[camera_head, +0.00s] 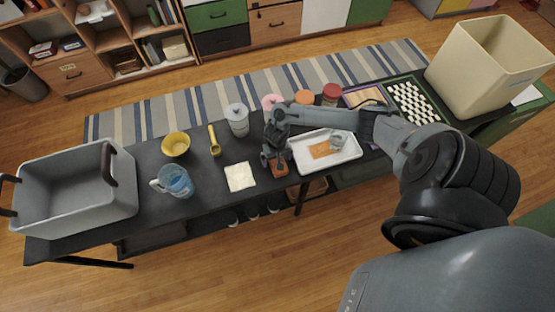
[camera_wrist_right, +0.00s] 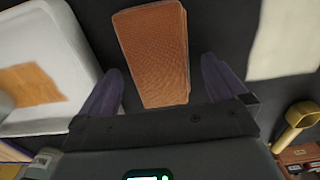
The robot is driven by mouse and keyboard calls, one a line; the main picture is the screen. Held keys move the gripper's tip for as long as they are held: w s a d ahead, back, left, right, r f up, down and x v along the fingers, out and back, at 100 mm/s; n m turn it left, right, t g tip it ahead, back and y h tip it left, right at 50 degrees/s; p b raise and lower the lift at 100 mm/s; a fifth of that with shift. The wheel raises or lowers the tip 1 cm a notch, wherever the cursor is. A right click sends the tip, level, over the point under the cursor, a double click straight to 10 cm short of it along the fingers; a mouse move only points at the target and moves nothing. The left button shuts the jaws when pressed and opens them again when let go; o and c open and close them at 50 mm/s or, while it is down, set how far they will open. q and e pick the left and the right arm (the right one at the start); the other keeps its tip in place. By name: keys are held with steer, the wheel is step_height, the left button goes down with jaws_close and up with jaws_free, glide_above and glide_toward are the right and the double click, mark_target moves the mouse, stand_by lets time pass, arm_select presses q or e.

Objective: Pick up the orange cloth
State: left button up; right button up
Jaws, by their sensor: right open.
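The orange cloth (camera_head: 279,168) is a small folded rectangle on the dark table, left of the white tray. In the right wrist view the orange cloth (camera_wrist_right: 152,35) lies flat, its near end between my fingers. My right gripper (camera_head: 275,158) is over the cloth in the head view and hides part of it. In the wrist view my right gripper (camera_wrist_right: 160,68) is open, with one purple finger on each side of the cloth and dark table showing between. The exact height above the table is unclear. My left gripper is not in view.
The white tray (camera_head: 348,157) holds an orange-brown flat piece (camera_head: 321,149) and a grey cup (camera_head: 338,140). A cream cloth (camera_head: 240,177) lies left of the gripper.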

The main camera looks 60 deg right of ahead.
steer(key=c, duration=1.1)
steer(key=shift+r, duration=0.15)
steer(key=shift+r, duration=0.55)
steer(key=r, duration=0.1)
steer(key=s+r+p, duration=0.1)
steer(key=r, duration=0.1)
steer(key=shift+s+d+r+p, duration=0.1)
steer(key=shift+d+r+p, duration=0.05)
steer(key=shift+r+p, duration=0.15)
steer(key=shift+s+d+r+p, duration=0.35)
steer(key=shift+s+r, duration=0.65)
steer(key=shift+s, duration=0.7)
steer(key=shift+s+d+r+p, duration=0.3)
steer(key=shift+s+r, duration=0.75)
steer(key=shift+s, duration=0.7)
steer(key=shift+s+d+r+p, duration=0.35)
steer(key=shift+s+r, duration=0.65)
steer(key=shift+s, duration=0.7)
